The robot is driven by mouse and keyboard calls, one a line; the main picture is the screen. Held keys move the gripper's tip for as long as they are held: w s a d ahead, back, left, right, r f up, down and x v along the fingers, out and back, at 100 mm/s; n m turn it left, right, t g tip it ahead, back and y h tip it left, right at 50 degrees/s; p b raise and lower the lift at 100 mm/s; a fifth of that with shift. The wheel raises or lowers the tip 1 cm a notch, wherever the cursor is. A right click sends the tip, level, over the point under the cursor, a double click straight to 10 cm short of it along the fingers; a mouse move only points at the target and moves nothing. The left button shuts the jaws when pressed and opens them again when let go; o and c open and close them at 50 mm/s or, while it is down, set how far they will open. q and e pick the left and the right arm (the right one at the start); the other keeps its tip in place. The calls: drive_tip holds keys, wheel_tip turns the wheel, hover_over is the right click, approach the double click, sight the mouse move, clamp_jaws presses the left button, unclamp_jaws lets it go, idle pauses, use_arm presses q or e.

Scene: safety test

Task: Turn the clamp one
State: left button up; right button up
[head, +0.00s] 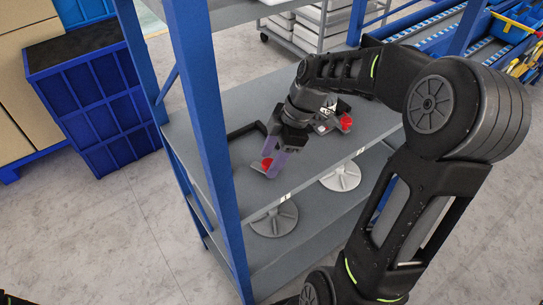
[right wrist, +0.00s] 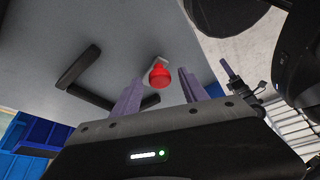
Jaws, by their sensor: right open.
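A red knob (head: 267,163) on a small grey lever sits at the front edge of the grey shelf board (head: 238,185). The knob also shows in the right wrist view (right wrist: 159,76), just beyond my fingers. My right gripper (head: 273,160) is open, with its purple fingers on either side of the knob. I cannot tell whether they touch it. A second red knob (head: 346,121) with a grey metal part is farther right along the shelf, partly behind my wrist. My left gripper is not in view.
A black angled bracket (head: 246,130) lies on the shelf behind my gripper. A blue post (head: 208,120) stands at left. Grey round discs (head: 274,219) show below the board. A blue crate (head: 88,95) stands at the left; floor between is clear.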

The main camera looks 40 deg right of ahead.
drive_tip(key=shift+c, duration=0.4)
clamp_jaws()
drive_tip(key=shift+f+m+t+h+b, duration=0.25)
drive_tip(key=shift+m+t+h+b, duration=0.05)
drive_tip(key=shift+m+b, duration=0.75)
drive_tip(key=shift+s+a+r+m+t+b, duration=0.1)
drive_tip(key=shift+m+t+b, duration=0.15)
drive_tip(key=shift+m+b, duration=0.25)
drive_tip(key=shift+s+r+m+t+b, duration=0.1)
drive_tip(key=shift+m+t+b, duration=0.15)
drive_tip(key=shift+m, duration=0.4)
drive_tip(key=shift+r, duration=0.1)
drive_tip(key=shift+o, duration=0.4)
unclamp_jaws()
